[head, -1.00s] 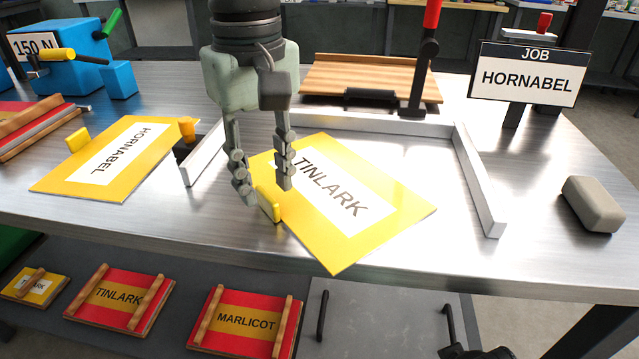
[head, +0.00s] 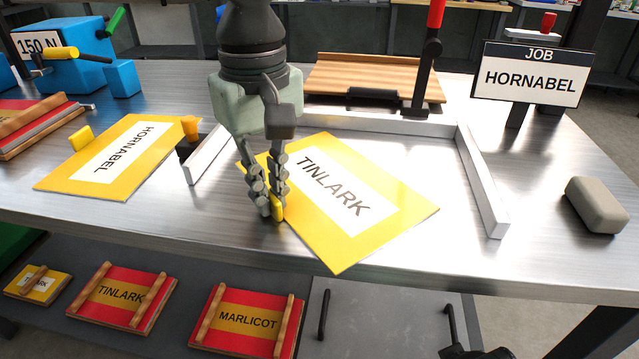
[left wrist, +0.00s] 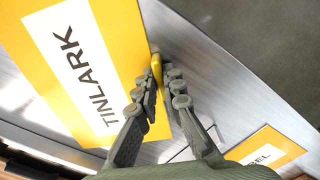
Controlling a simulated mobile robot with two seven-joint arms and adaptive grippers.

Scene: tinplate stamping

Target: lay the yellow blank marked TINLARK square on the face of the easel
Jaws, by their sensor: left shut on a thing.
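The yellow blank marked TINLARK (head: 375,185) lies flat and skewed on the metal bench, partly inside a low white three-sided fence (head: 480,185). A small yellow tab (head: 278,207) stands at its left edge. My left gripper (head: 270,212) points down and is shut on that tab. In the left wrist view the fingertips (left wrist: 165,88) close around the tab, and the blank (left wrist: 85,60) spreads to the left. A slatted wooden board (head: 375,75), perhaps the easel's face, stands behind the fence with a dark block at its front edge. My right gripper is not clearly seen.
A yellow HORNABEL blank (head: 105,160) lies at left, near a blue 150 N machine (head: 65,60). A JOB HORNABEL sign (head: 530,75) and a grey block (head: 595,205) are at right. A red-handled post (head: 430,60) stands beside the wooden board. Red plates (head: 250,322) lie below.

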